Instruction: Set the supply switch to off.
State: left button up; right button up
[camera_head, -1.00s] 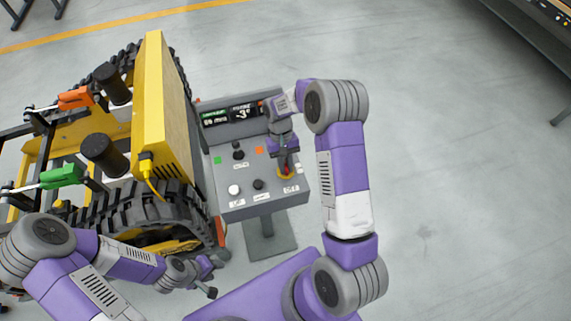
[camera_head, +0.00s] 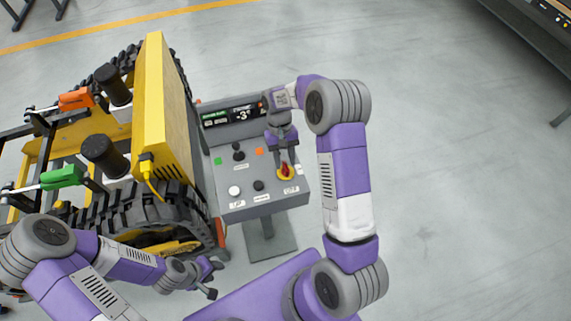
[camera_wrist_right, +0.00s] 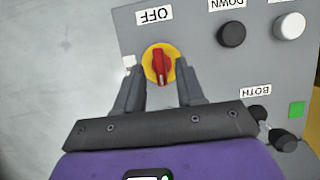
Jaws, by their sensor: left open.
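The supply switch (camera_head: 286,173) is a red handle on a round yellow base near the front right corner of the grey console (camera_head: 245,211). In the right wrist view the switch (camera_wrist_right: 159,65) has its handle nearly in line with the upside-down OFF label (camera_wrist_right: 154,16). My right gripper (camera_head: 286,160) is open. Its fingers stand on either side of the switch in the wrist view, with gaps to the handle; their height above the panel is hard to tell. My left gripper (camera_head: 213,277) is open and empty, low beside the vehicle's track.
The console also has a black knob (camera_wrist_right: 231,33), a white button (camera_wrist_right: 289,26), a green square (camera_head: 217,160) and a display (camera_head: 232,114). The yellow tracked vehicle (camera_head: 162,100) stands close on the left. The floor to the right is clear.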

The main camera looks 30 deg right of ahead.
jog(key=shift+v, duration=2.4)
